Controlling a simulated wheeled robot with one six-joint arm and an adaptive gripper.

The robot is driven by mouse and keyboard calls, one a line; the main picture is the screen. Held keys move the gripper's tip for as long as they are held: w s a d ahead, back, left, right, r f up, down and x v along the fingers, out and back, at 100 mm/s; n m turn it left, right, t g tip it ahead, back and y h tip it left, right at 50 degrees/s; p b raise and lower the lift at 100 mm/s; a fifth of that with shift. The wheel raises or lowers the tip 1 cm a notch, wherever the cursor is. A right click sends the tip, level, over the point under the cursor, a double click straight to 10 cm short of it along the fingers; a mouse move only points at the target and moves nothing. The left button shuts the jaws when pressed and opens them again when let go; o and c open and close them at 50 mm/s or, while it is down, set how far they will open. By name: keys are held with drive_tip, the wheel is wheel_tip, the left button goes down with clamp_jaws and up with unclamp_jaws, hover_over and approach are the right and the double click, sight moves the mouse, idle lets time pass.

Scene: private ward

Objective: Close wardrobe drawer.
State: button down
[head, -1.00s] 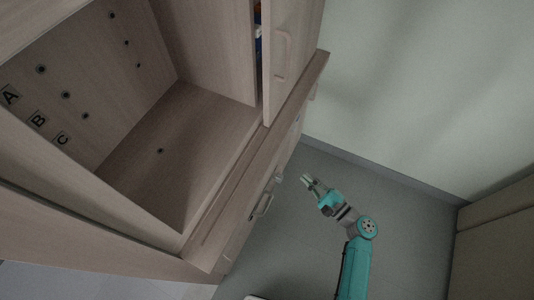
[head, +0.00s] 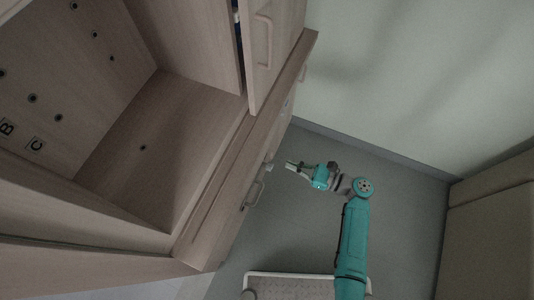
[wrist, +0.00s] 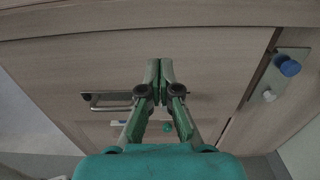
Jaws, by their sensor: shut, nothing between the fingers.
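The wardrobe (head: 205,200) is pale wood and fills the left of the head view. Below its open compartment is a drawer front with a bar handle (head: 254,192). The wrist view shows the wooden drawer front (wrist: 215,75), with the metal handle (wrist: 108,102) left of my gripper. My gripper (head: 289,165) is beside the wardrobe front, right of the handle. In the wrist view my gripper (wrist: 160,64) has its fingers together and empty, pointing at the drawer front. I cannot tell whether the tips touch it, nor how far the drawer stands out.
An upper door (head: 275,50) with a vertical handle is slightly ajar. A metal plate with a blue knob (wrist: 289,66) is at right in the wrist view.

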drive_tip(key=x, duration=0.9)
drive_tip(key=x, duration=0.4)
drive_tip(key=shift+s+d, duration=0.1)
drive_tip(key=shift+d, duration=0.05)
